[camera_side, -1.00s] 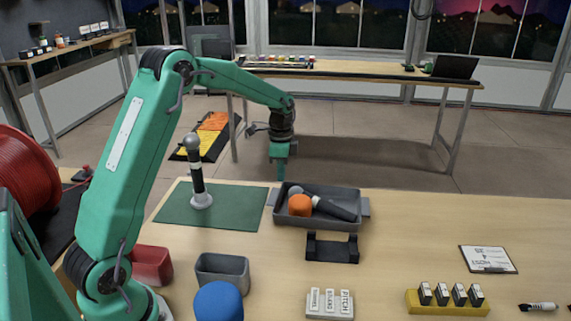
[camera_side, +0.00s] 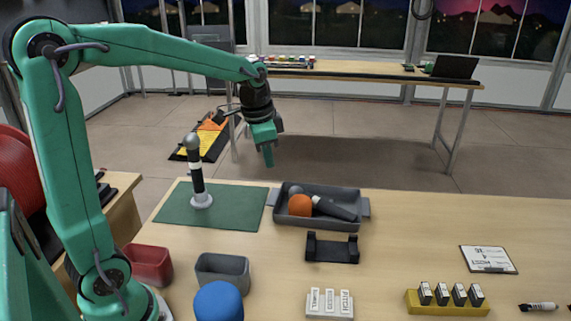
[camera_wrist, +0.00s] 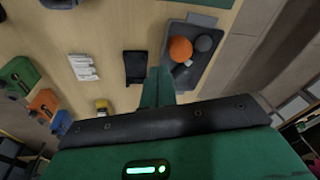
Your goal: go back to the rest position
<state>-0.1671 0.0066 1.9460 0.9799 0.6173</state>
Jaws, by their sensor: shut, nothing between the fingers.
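My gripper (camera_side: 268,155) hangs in the air above the far edge of the table, over and behind the grey tray (camera_side: 283,219) in the side view. Its fingers are shut with nothing between them. In the wrist view the green fingers of my gripper (camera_wrist: 158,76) point at the table, with the tray (camera_wrist: 180,30) just beyond them.
The tray holds microphones, one with an orange ball top (camera_side: 300,205). Another microphone (camera_side: 196,172) stands upright on a green mat (camera_side: 240,208).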

